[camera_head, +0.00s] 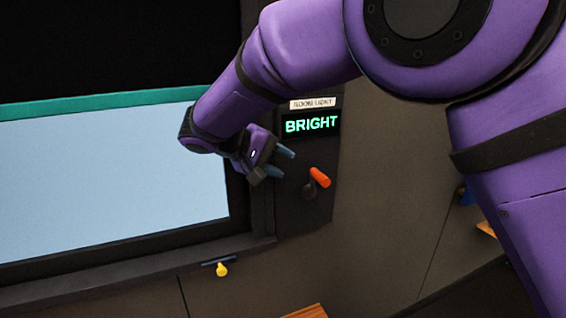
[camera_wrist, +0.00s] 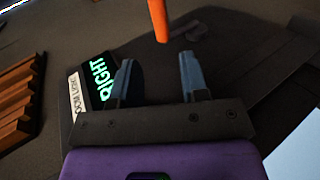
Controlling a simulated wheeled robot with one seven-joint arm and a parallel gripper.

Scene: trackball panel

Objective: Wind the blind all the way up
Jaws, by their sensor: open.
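The blind (camera_head: 110,45) is a black sheet over the upper part of the window, with a teal bottom bar (camera_head: 90,104). Pale blue window (camera_head: 100,185) shows below the bar. An orange crank handle (camera_head: 320,177) sticks out from a dark knob (camera_head: 310,191) on the panel right of the window. My gripper (camera_head: 281,162) is open and empty, left of the handle and a little above it. In the wrist view the orange handle (camera_wrist: 158,18) lies beyond the fingertips (camera_wrist: 157,62), roughly in line with the gap; they look apart from it.
A display (camera_head: 311,125) reading BRIGHT, under a ROOM LIGHT label (camera_head: 313,103), sits above the handle. A wooden piece (camera_head: 306,311) shows at the bottom edge. Wall right of the panel is bare.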

